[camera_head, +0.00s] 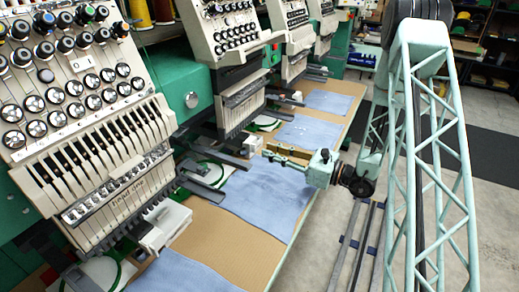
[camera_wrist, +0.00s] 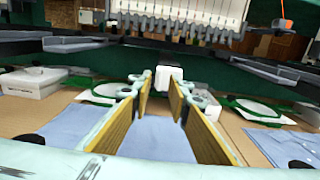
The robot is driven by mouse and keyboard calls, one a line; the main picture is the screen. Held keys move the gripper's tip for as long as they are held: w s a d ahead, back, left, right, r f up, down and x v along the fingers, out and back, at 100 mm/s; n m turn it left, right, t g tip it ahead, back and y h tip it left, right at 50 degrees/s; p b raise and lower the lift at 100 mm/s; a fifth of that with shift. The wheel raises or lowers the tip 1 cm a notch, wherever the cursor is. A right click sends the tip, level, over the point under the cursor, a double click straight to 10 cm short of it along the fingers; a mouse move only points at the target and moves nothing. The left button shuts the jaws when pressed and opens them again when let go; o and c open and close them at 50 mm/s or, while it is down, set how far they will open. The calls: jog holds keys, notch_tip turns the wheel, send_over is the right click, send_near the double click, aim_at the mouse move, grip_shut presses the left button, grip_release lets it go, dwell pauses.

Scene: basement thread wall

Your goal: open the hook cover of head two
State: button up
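The second embroidery head (camera_head: 235,60) stands behind the nearest one, with its needle row (camera_wrist: 180,22) at the top of the wrist view. A small white box-like part below it, which looks like its hook cover (camera_head: 252,146), juts out at the table level. It also shows in the wrist view (camera_wrist: 168,75), straight ahead between the fingertips. It looks shut, but its edges are too small to be sure. My gripper (camera_head: 268,155) is just in front of it, low over the table. In the wrist view its yellow-padded fingers (camera_wrist: 161,88) are apart, with nothing held. Contact cannot be told.
The nearest head (camera_head: 90,110) has a similar white part (camera_head: 165,226) below it. Dark bracket arms (camera_head: 203,170) and green hoops (camera_wrist: 98,95) flank the second head's cover. Blue cloth (camera_head: 265,195) lies on the tan table (camera_head: 225,240). Open floor is at the right.

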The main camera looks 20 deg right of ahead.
aim_at(252, 144)
jog(key=shift+b+x, duration=0.35)
jog(key=shift+x, duration=2.2)
jog(key=shift+c, duration=0.7)
grip_shut()
